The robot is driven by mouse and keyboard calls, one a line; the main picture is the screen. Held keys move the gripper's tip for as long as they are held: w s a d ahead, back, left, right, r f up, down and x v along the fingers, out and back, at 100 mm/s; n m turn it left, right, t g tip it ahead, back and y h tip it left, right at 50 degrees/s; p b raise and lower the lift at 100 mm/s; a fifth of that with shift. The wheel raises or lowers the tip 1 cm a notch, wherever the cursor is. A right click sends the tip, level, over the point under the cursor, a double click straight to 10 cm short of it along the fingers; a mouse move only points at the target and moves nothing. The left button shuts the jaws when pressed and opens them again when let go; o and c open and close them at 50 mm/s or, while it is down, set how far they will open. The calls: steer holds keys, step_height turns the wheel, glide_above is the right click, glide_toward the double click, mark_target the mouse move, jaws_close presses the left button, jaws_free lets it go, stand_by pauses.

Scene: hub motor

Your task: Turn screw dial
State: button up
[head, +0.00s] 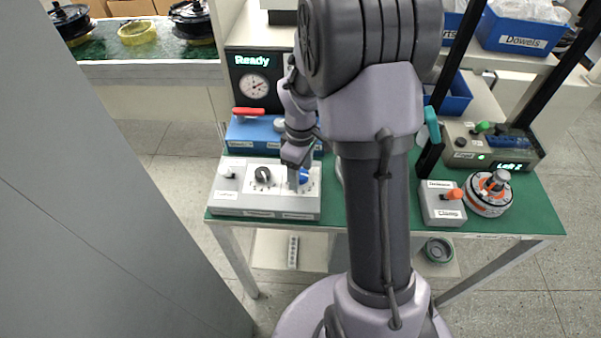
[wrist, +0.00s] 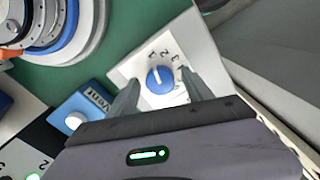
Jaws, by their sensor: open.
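The screw dial is a round blue knob (wrist: 160,79) on a white panel with printed numbers around it. The white mark on the knob is too small to read surely. In the head view the blue knob (head: 304,177) is at the right of a light grey control box (head: 265,213), partly hidden by my gripper (head: 293,184). In the wrist view the open fingers of my gripper (wrist: 160,88) show on either side of the knob, with nothing held. I cannot tell whether they touch it or how far down they reach.
A black knob (head: 262,175) sits left on the same box. Behind is a blue unit (head: 248,133) with a red handle, below a gauge and "Ready" display (head: 252,62). A grey box with an orange switch (head: 442,204) and a round motor part (head: 489,193) stand right on the green table.

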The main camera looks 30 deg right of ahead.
steer(key=shift+c, duration=0.2)
jaws_close()
